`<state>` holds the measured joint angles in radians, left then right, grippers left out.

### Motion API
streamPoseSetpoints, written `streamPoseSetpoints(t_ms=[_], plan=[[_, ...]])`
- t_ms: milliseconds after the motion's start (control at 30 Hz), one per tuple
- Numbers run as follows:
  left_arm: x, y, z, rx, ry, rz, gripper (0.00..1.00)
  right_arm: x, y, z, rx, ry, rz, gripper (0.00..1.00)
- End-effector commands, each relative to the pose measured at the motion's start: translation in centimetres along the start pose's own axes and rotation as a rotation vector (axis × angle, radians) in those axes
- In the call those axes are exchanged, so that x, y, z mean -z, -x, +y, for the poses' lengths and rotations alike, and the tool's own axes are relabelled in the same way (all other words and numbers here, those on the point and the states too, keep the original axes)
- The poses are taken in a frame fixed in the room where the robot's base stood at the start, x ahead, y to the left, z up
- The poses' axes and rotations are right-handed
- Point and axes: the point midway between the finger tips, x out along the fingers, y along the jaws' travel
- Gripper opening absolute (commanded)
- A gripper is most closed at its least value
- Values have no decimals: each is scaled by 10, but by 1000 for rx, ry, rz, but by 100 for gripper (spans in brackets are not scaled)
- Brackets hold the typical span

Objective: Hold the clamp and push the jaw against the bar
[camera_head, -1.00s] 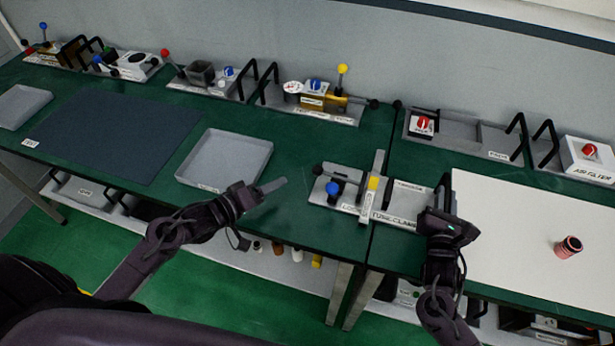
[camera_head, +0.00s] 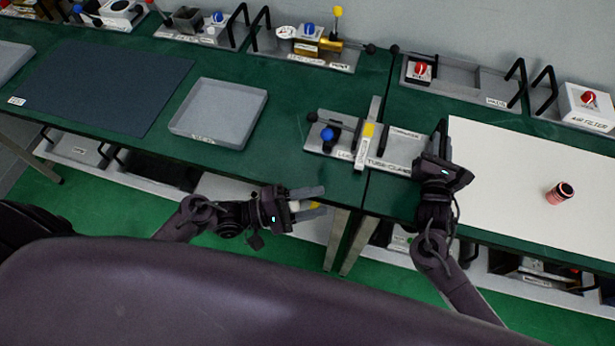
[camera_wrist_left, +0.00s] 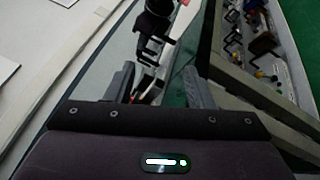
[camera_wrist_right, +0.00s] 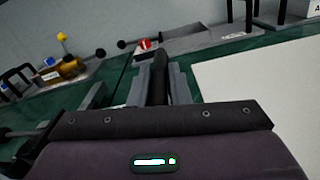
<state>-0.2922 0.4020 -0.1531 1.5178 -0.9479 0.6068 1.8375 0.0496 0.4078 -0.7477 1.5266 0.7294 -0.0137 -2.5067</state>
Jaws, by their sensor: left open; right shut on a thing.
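The tube clamp (camera_head: 395,148) is a grey fixture on the green bench near its front edge, with a blue knob (camera_head: 327,134), a dark lever, an upright grey bar and a yellow-topped piece (camera_head: 367,131). My right gripper (camera_head: 441,150) is at the clamp's right end, shut on its black handle (camera_wrist_right: 160,75), which stands between the fingers in the right wrist view. My left gripper (camera_head: 310,199) is open and empty, in front of the bench edge, left of and nearer than the clamp. Whether the jaw touches the bar is too small to tell.
A grey tray (camera_head: 256,121) and a dark mat (camera_head: 110,85) lie left of the clamp. A white sheet (camera_head: 500,170) with a red cylinder (camera_head: 560,193) lies to the right. Several fixtures line the wall. A lower shelf runs under the bench.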

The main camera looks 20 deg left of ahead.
Motion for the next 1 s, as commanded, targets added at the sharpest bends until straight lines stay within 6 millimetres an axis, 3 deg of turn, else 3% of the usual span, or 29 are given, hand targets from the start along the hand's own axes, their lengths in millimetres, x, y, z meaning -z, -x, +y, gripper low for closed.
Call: streamPoseSetpoints(t_ms=[100, 700, 1000], plan=[[-4, 7, -25, -21, -10, 17, 48, 8, 2, 0, -1, 3, 17, 0], [48, 35, -128, 254, -352, 265, 48, 7, 2, -1, 0, 3, 15, 0], [62, 51, -163, 381, -453, 318, 48, 7, 2, -1, 1, 3, 15, 0]])
